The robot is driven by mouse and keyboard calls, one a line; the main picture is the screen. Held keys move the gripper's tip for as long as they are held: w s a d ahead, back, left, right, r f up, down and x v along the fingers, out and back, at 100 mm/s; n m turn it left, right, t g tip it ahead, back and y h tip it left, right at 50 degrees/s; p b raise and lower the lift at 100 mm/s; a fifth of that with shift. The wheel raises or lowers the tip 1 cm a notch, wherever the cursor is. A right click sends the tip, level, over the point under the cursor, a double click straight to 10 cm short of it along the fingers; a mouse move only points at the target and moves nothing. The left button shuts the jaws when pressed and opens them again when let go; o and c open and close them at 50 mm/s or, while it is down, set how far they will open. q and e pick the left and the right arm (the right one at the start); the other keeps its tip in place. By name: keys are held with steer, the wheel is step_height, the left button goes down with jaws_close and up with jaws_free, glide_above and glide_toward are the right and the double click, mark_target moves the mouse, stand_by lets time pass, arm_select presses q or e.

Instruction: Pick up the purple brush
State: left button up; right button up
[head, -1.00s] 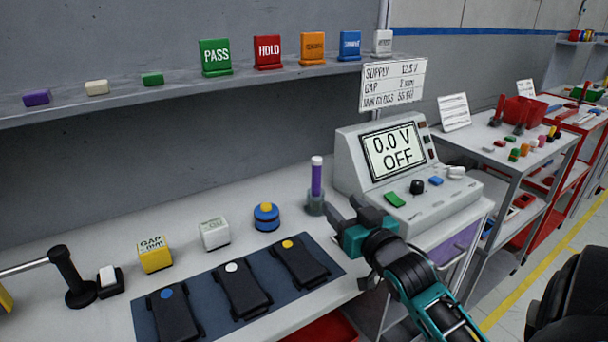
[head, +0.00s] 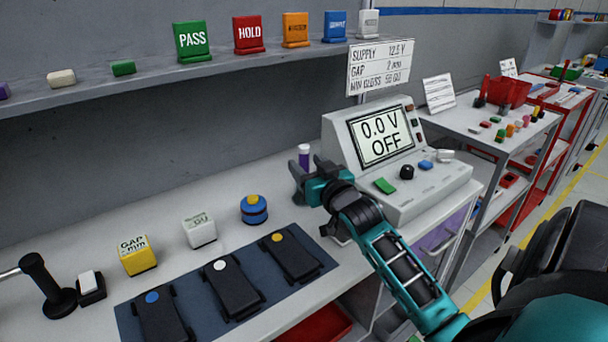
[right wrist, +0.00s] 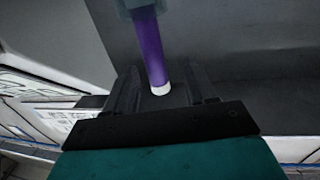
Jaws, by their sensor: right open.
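The purple brush (head: 304,153) stands upright on the bench beside the display console, its pale end up. My right gripper (head: 305,175) is in front of it and hides its lower part and the holder in the head view. In the right wrist view the purple handle (right wrist: 150,48) runs down to its white end (right wrist: 160,90), which appears between the open fingers of my right gripper (right wrist: 162,92). Part of the translucent holder (right wrist: 138,8) shows at the top edge there. I cannot tell whether a finger touches the brush. My left gripper is not in view.
The console (head: 400,165) reads 0.0 V OFF, close right of the gripper. A blue round item with a yellow top (head: 254,210) and a white block (head: 199,230) stand left. A dark mat (head: 190,308) holds three black devices. A shelf (head: 130,83) runs above.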

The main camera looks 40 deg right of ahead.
mark_target(300, 155)
steer(key=x, duration=0.5)
steer(key=shift+d+r, duration=0.1)
steer(key=shift+d, duration=0.15)
steer(key=shift+s, duration=0.1)
jaws_close()
